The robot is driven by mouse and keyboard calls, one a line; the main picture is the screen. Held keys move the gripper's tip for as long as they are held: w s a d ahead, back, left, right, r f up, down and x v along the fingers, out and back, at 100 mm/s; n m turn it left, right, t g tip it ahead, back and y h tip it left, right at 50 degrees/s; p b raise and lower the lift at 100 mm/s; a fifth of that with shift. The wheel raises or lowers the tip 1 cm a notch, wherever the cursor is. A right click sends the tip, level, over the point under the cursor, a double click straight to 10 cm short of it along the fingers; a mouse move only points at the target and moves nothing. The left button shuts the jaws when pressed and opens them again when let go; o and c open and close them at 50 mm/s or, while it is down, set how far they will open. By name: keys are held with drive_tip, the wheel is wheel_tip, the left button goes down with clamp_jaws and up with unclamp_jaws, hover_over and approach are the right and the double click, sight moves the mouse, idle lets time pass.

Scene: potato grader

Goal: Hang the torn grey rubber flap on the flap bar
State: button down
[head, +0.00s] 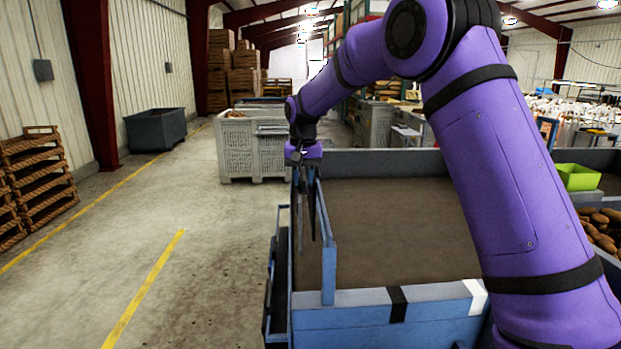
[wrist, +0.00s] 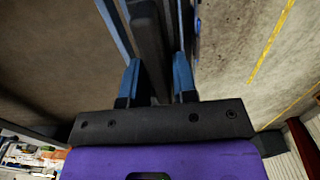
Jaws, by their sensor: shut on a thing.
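My gripper (head: 306,172) is above the left side of the blue grader, pointing down. In the wrist view its two blue fingers (wrist: 155,65) are closed on a dark grey strip (wrist: 149,35), which looks like the rubber flap seen nearly edge-on. In the head view narrow dark shapes (head: 312,222) hang below the gripper, beside a blue rail (head: 326,240). I cannot tell whether this rail is the flap bar, or whether the flap touches it. No tear can be made out.
The grader's brown belt (head: 400,230) lies right of the gripper, with a blue front edge (head: 350,318). A lime green bin (head: 577,177) and potatoes (head: 600,228) are at the right. A pale crate (head: 250,150) stands behind.

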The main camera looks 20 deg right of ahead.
drive_tip(key=shift+w+a, duration=0.25)
drive_tip(key=shift+a, duration=0.95)
drive_tip(key=shift+w+a, duration=0.25)
drive_tip(key=shift+a, duration=0.95)
